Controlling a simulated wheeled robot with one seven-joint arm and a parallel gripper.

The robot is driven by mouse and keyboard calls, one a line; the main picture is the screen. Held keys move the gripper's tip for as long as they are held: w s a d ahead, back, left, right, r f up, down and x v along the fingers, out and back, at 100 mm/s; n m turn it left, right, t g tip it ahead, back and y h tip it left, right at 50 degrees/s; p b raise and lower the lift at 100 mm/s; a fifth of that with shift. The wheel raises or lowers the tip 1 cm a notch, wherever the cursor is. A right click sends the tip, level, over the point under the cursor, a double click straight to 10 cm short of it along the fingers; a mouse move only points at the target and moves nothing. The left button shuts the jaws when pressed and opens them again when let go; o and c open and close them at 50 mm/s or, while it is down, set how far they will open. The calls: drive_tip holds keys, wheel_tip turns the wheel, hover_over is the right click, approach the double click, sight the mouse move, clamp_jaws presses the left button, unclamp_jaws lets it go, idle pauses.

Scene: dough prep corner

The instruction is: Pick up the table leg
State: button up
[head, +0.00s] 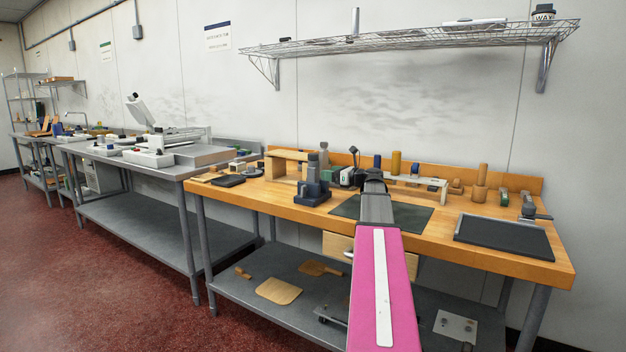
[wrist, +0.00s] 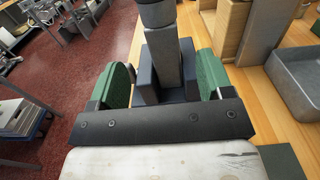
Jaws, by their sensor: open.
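My gripper (wrist: 163,82) is open, its two green pads set wide apart. Between and just beyond the pads, in the wrist view, stands an upright grey post with a dark upper part (wrist: 166,55) on a dark blue block (wrist: 148,80). It looks like the leg-shaped piece, but I cannot tell for sure that it is the table leg. In the head view, the blue block (head: 312,193) with its post stands on the wooden bench, left of my gripper (head: 345,178). My gripper's pads are small and partly hidden there. I see no clear contact with the post.
The wooden bench (head: 545,262) holds a wooden bridge-shaped frame (head: 287,155) behind the block, a dark mat (head: 415,217), wooden cylinders (head: 481,176) and a black tray (head: 503,238). A grey box (wrist: 300,85) is close on the right in the wrist view. A wire shelf (head: 420,38) hangs above.

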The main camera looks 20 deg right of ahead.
drive_tip(key=x, duration=0.8)
drive_tip(key=shift+w, duration=0.3)
drive_tip(key=shift+r, duration=0.1)
drive_tip(key=c, duration=1.2)
drive_tip(key=shift+c, duration=0.2)
wheel_tip(320, 180, up, 10)
wheel_tip(320, 180, up, 5)
hover_over(317, 170)
drive_tip(key=x, duration=0.2)
drive_tip(key=shift+w+d, duration=0.1)
